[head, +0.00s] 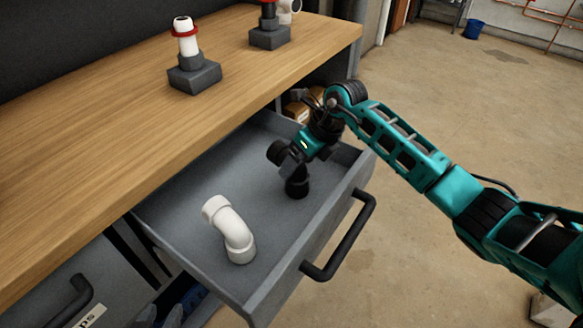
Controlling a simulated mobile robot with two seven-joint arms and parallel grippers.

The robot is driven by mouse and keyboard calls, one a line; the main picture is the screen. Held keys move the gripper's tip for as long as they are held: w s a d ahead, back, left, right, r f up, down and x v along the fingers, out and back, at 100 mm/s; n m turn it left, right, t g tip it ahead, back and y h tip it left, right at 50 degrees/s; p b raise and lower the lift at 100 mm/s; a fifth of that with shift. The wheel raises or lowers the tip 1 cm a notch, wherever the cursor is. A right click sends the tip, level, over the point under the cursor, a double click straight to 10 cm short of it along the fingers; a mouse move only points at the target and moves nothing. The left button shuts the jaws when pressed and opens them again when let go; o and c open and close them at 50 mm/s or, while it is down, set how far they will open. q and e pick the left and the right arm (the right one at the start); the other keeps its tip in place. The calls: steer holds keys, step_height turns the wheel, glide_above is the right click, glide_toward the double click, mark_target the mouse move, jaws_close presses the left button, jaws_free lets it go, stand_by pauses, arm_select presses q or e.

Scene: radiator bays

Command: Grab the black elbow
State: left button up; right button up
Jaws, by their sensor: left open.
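The black elbow (297,187) is in the open grey drawer (185,215), toward its far right part. Its lower end rests on the drawer floor and its other end points up and left. My left gripper (296,155) is at the elbow's bend, with its arm reaching in from the right side of the picture. Its jaws are open around or just beside the bend; the dark fingers blend with the elbow, so contact cannot be told. My right gripper is not in view.
The drawer's front wall and black handle (345,240) are close below my arm. The wooden worktop (120,130) overhangs the drawer's back. It carries a grey block with a white, red-ringed pipe (187,45) and another fitting block (269,37). Open floor lies right.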

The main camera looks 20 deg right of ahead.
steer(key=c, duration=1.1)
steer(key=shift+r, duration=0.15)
